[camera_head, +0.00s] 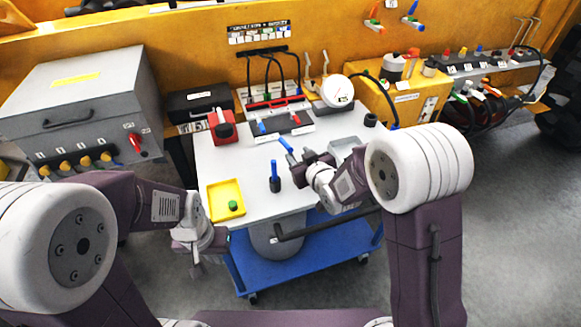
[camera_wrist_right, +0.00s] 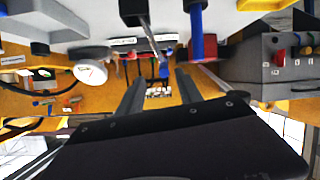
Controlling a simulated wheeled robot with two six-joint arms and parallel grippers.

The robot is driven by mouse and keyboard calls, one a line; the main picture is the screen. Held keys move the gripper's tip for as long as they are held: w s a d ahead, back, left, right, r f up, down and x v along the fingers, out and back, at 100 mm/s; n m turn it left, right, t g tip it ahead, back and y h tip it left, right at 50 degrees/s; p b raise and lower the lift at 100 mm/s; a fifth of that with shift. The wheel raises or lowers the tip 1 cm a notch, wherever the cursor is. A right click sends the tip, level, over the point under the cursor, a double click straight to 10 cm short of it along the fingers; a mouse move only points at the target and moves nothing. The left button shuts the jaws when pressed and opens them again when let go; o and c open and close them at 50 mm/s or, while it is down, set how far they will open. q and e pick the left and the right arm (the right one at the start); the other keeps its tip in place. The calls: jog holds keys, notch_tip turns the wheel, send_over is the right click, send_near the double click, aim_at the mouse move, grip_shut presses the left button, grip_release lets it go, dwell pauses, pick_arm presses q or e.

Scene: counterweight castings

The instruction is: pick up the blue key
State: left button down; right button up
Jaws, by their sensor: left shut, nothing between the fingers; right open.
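A blue key-like piece (camera_head: 274,169) stands upright in a small dark base on the grey tabletop (camera_head: 240,165). In the right wrist view, which is upside down, a blue shaft (camera_wrist_right: 196,38) appears to be this piece, right of the fingers. A second blue piece (camera_head: 285,145) shows beside my right gripper (camera_head: 303,156); I cannot tell whether they touch. A third blue handle (camera_head: 262,128) is at the rack behind. I cannot tell which is the key meant. My right gripper is open above the table. My left gripper (camera_head: 197,268) is shut and empty, below the table's left front.
A yellow tray (camera_head: 214,212) holds a green piece (camera_head: 233,206). A red block (camera_head: 222,128), a round white gauge (camera_head: 337,91) and a grey tray (camera_head: 335,149) are also on the table. A large grey box (camera_head: 75,95) stands left. Floor is clear at right.

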aim_at(287, 144)
jog(key=x, duration=0.2)
jog(key=p+x, duration=0.1)
jog(key=x, duration=0.2)
jog(key=p+x, duration=0.1)
jog(key=x, duration=0.2)
jog(key=shift+w+a+r, duration=0.1)
jog(key=shift+a+r, duration=0.1)
jog(key=shift+a, duration=0.25)
jog(key=shift+w+a+f, duration=0.1)
jog(key=shift+w+f, duration=0.05)
jog(key=shift+w, duration=0.1)
grip_shut()
dwell(0.8)
